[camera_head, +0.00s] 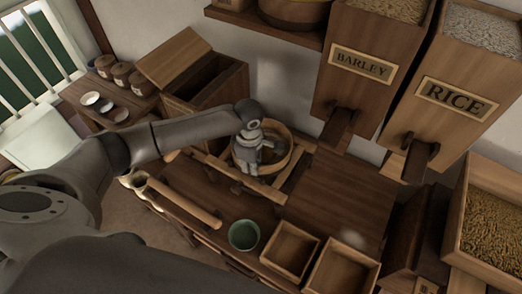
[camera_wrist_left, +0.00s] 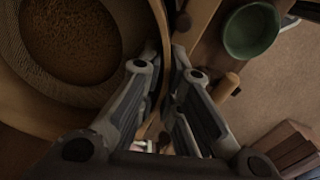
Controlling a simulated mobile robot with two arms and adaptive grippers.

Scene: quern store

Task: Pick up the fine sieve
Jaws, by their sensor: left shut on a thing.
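The fine sieve (camera_head: 284,161), a round pale wooden hoop, is at the middle of the head view, over wooden rails on the counter. In the left wrist view its curved rim (camera_wrist_left: 158,18) runs between my fingers, with a brown grainy patch (camera_wrist_left: 70,42) inside a paler ring. My left gripper (camera_wrist_left: 166,62) is shut on the near rim, one finger inside the hoop and one outside. In the head view the left gripper (camera_head: 257,165) partly covers the sieve. I cannot tell whether the sieve touches the rails. My right gripper is not in view.
A green bowl (camera_head: 243,235) and two open wooden boxes (camera_head: 290,248) (camera_head: 343,270) stand along the near counter edge. A wooden roller (camera_head: 184,203) lies left. BARLEY (camera_head: 361,65) and RICE (camera_head: 455,98) hoppers hang behind. The counter (camera_head: 345,200) right of the sieve is clear.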

